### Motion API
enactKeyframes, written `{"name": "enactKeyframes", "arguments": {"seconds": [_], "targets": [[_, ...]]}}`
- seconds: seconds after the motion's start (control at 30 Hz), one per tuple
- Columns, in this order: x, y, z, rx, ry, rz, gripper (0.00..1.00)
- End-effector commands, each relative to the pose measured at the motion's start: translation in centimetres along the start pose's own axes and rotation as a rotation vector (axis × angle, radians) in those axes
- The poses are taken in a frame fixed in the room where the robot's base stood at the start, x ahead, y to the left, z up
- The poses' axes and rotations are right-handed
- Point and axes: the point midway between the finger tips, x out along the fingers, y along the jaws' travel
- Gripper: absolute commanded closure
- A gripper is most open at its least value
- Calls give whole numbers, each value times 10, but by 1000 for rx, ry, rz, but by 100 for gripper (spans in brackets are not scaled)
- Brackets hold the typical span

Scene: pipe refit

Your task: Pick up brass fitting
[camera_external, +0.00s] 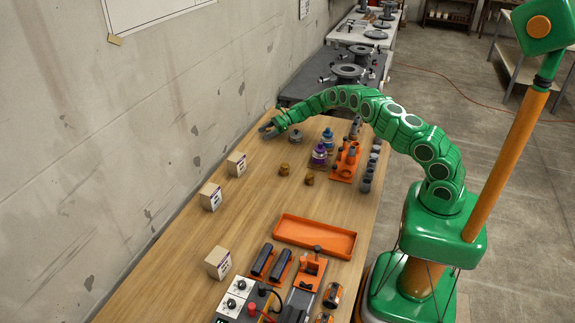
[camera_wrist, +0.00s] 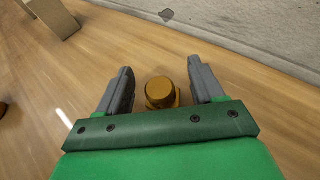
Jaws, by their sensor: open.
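A brass fitting (camera_wrist: 161,93) with a rounded top shows in the wrist view between the two grey fingers of my gripper (camera_wrist: 160,74). A gap shows on each side of it, and I cannot tell its depth below the fingers. My gripper is open and low over the far part of the wooden table in the external view (camera_external: 268,128). No fitting can be made out at the jaws there. Two brass fittings, one (camera_external: 284,169) left of the other (camera_external: 309,178), stand on the table nearer the camera than my gripper.
Several small boxes (camera_external: 236,164) stand along the wall side. Purple (camera_external: 319,154) and blue (camera_external: 328,138) topped containers, an orange rack (camera_external: 345,170) and grey cups (camera_external: 366,180) stand right of the fittings. An orange tray (camera_external: 290,232) lies nearer. The table's middle left is clear.

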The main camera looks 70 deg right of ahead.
Motion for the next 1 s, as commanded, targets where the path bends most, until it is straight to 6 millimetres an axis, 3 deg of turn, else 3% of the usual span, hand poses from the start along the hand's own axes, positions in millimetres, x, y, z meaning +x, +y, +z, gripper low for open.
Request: {"name": "enactKeyframes", "arguments": {"seconds": [0.27, 0.67, 1.0], "targets": [[4, -1, 1, -1, 0, -2, 33], [4, -1, 1, -1, 0, -2, 92], [2, -1, 5, -2, -1, -2, 92]]}}
